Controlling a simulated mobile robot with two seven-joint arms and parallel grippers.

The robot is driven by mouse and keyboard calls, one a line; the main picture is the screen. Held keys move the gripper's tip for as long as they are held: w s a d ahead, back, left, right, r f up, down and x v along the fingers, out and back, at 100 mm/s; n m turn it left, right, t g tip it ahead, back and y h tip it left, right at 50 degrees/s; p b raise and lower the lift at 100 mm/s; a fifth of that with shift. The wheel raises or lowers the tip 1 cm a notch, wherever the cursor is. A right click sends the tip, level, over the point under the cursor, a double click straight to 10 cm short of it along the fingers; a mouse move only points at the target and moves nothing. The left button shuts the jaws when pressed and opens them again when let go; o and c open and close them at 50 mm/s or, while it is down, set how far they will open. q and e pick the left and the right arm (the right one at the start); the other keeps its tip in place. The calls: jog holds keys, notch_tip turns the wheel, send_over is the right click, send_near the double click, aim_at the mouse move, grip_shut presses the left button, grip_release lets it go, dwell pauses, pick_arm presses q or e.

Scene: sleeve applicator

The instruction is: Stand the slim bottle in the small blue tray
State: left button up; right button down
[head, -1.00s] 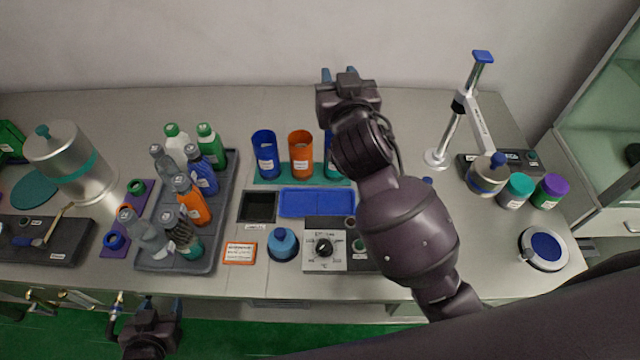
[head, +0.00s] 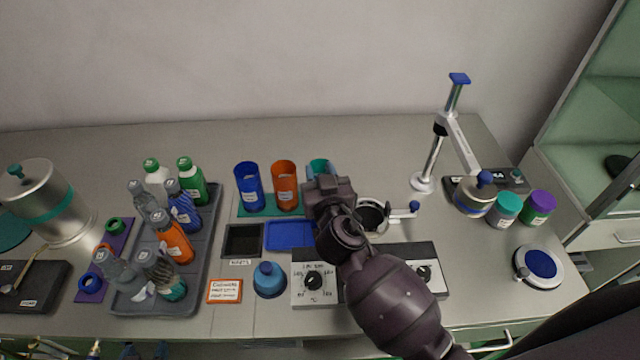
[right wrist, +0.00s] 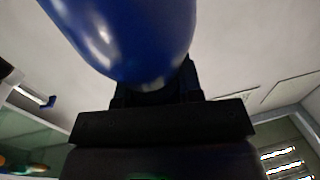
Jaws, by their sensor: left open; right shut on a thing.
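The small blue tray (head: 287,236) lies flat and empty on the bench, its right end beside my right arm. My right gripper (head: 318,178) is just behind and right of it, near a teal cup (head: 320,164). It is shut on a glossy blue rounded thing (right wrist: 130,40) that fills the top of the right wrist view. The head view hides this thing, and I cannot tell whether it is the slim bottle. My left gripper (head: 145,351) shows only at the bottom edge, open, in front of the bench.
A grey tray (head: 205,255) of several bottles stands at left. Blue (head: 248,188) and orange (head: 285,186) cups stand behind the blue tray. A black tray (head: 242,240), a blue flask (head: 269,280) and a dial box (head: 314,283) surround it. A ring clamp (head: 372,215) is right of my gripper.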

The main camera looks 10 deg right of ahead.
pick_arm(q)
jog(key=shift+f+b, duration=0.3)
jog(key=shift+f, duration=0.25)
pick_arm(e)
notch_tip(320, 180, down, 3)
jog(key=shift+r, duration=0.1)
pick_arm(q)
jog(key=shift+s, duration=0.1)
jog(key=shift+s+f, duration=0.2)
jog(key=shift+f, duration=0.15)
pick_arm(e)
jog(key=c, duration=0.8)
grip_release()
